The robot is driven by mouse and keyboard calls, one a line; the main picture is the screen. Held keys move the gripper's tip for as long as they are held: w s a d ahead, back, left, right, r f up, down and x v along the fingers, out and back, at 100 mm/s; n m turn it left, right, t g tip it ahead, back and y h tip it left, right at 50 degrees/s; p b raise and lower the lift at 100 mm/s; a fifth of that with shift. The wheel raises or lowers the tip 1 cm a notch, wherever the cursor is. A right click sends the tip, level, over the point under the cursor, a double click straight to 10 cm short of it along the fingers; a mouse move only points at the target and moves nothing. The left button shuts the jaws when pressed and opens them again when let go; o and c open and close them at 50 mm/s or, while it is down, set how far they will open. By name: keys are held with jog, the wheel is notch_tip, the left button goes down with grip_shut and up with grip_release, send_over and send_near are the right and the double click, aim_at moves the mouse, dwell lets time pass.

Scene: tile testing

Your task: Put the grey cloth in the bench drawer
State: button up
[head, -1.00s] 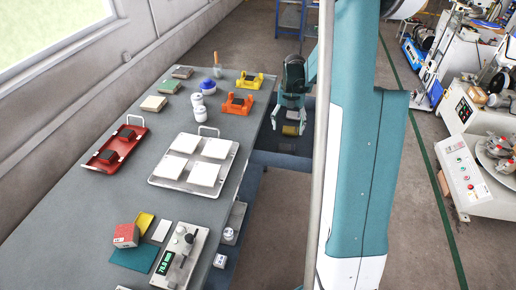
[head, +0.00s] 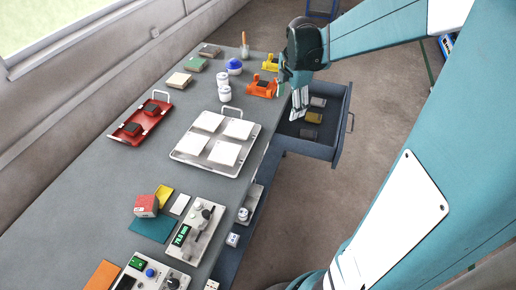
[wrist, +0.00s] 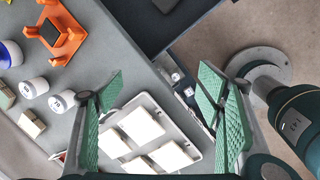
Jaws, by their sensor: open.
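The bench drawer (head: 342,128) stands pulled out from the right side of the bench. Inside it, from back to front, lie a small grey folded piece (head: 318,102), a yellow one (head: 314,117) and a dark one (head: 308,133). I cannot tell whether the grey piece is the grey cloth, and I see no other clear grey cloth. My gripper (head: 299,112) points down near the bench edge at the drawer's left side. In the wrist view my gripper (wrist: 160,90) has its green pads wide apart with nothing between them.
Gauges (head: 190,235) fill the near end. The floor right of the drawer is clear.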

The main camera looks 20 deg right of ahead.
jog(key=s+a+r+m+t, duration=0.2)
jog(key=s+a+r+m, duration=0.1)
jog(key=s+a+m, duration=0.6)
jog(key=s+a+r+m+t, duration=0.3)
jog(key=s+a+m, duration=0.6)
jog(key=s+a, duration=0.3)
jog(key=shift+a+r+m+y, duration=0.2)
jog(key=shift+a+m+y, duration=0.15)
jog(key=shift+a, duration=0.5)
jog(key=shift+s, duration=0.1)
jog(key=shift+c, duration=0.6)
